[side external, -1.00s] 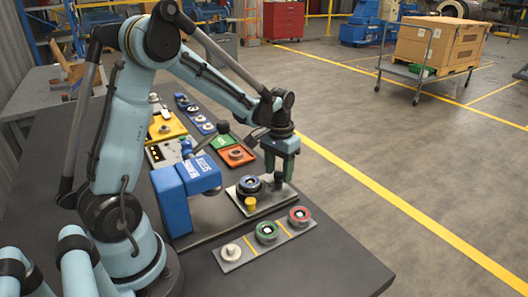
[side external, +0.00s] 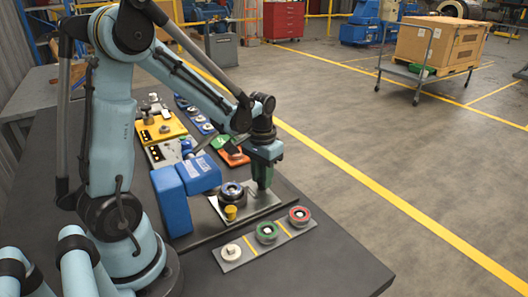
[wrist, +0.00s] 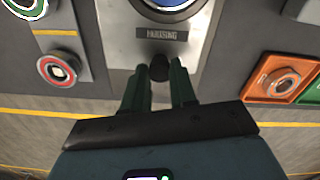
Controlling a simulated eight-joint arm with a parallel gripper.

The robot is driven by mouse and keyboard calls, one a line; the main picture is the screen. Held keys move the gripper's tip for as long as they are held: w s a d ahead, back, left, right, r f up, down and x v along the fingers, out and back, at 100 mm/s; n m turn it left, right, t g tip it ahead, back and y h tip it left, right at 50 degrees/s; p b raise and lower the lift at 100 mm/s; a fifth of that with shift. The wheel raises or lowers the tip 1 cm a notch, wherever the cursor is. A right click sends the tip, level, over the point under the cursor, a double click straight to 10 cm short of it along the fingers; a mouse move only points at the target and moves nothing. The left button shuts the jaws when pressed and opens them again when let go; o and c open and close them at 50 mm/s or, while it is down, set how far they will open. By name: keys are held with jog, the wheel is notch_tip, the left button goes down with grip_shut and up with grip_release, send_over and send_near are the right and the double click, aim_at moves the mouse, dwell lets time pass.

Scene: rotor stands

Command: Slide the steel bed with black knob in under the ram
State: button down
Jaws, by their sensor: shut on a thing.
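The steel bed (side external: 263,211) is a flat plate on the dark table, beside and partly in front of the blue press with its overhanging head (side external: 200,173). The ram itself is hard to make out. A dark round part with a blue ring (side external: 232,191) and a yellow piece (side external: 231,212) ride on the bed. My gripper (side external: 263,186) is low over the bed's right part, its fingers shut on the black knob. The fingers hide the knob in the side view; the wrist view shows the knob (wrist: 159,68) between the green fingertips, near a "HOUSING" label on the bed (wrist: 118,40).
A grey strip (side external: 250,245) with white, green and red round parts lies in front of the bed. Orange (side external: 236,158) and green plates, a yellow plate (side external: 165,132) and a blue strip lie behind. The table's front right is clear.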

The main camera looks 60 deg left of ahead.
aim_at(243, 188)
jog(key=s, duration=0.6)
jog(key=c, duration=0.9)
grip_release()
jog(key=shift+w, duration=0.1)
jog(key=shift+r, duration=0.15)
notch_tip(243, 188, up, 12)
jog(key=d+f+m+t, duration=0.2)
jog(key=d+t, duration=0.5)
jog(key=d, duration=0.4)
jog(key=shift+w+m, duration=0.35)
jog(key=shift+m, duration=0.15)
